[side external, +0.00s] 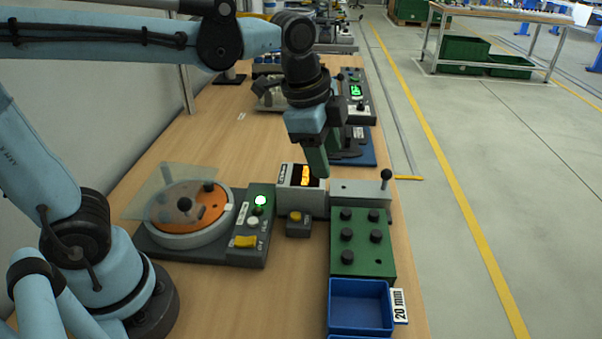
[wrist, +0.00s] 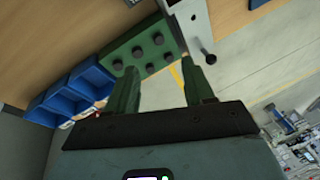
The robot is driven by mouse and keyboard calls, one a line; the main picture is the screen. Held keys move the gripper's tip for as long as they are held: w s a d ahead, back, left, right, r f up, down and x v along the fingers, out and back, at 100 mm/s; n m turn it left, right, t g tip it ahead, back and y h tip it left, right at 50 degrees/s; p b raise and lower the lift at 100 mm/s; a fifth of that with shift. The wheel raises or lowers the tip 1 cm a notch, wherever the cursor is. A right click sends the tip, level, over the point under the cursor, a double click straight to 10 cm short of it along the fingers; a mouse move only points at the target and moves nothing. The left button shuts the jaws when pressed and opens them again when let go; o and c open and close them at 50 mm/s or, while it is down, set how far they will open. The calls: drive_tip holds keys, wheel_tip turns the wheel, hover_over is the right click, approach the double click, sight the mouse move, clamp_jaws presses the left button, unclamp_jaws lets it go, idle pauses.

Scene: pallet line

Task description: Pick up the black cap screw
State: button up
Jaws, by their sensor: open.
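Several black cap screws stand upright in a green block (side external: 361,262) at the right edge of the bench; one is the front screw (side external: 346,257). In the wrist view the green block (wrist: 128,49) and its black screws, such as this one (wrist: 137,52), lie beyond my fingers. My gripper (side external: 317,170) is open and empty, hanging above and behind the block, over the small display unit in the picture. The wrist view shows its two green fingers (wrist: 158,68) apart, with nothing between them. The lower part of one screw is near a fingertip in that view, without visible contact.
A blue bin (side external: 360,282) with a "20 mm" label adjoins the block in front. A grey fixture with a black-knobbed lever (side external: 386,180) stands behind it. A display unit (side external: 290,203) and an orange turntable (side external: 215,209) are to the left. Bare wood lies in front of them.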

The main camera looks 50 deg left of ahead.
sight(377, 232)
drive_tip(key=w+d+f+m+g, duration=0.1)
drive_tip(key=w+d+m+g, duration=0.3)
drive_tip(key=d+m, duration=0.6)
drive_tip(key=shift+m+t+y, duration=0.3)
drive_tip(key=shift+m+y, duration=0.1)
drive_tip(key=shift+m, duration=0.3)
drive_tip(key=f, duration=0.8)
drive_tip(key=w+f, duration=0.1)
drive_tip(key=f, duration=0.3)
drive_tip(key=shift+a+f, duration=0.15)
drive_tip(key=shift+a, duration=0.15)
clamp_jaws()
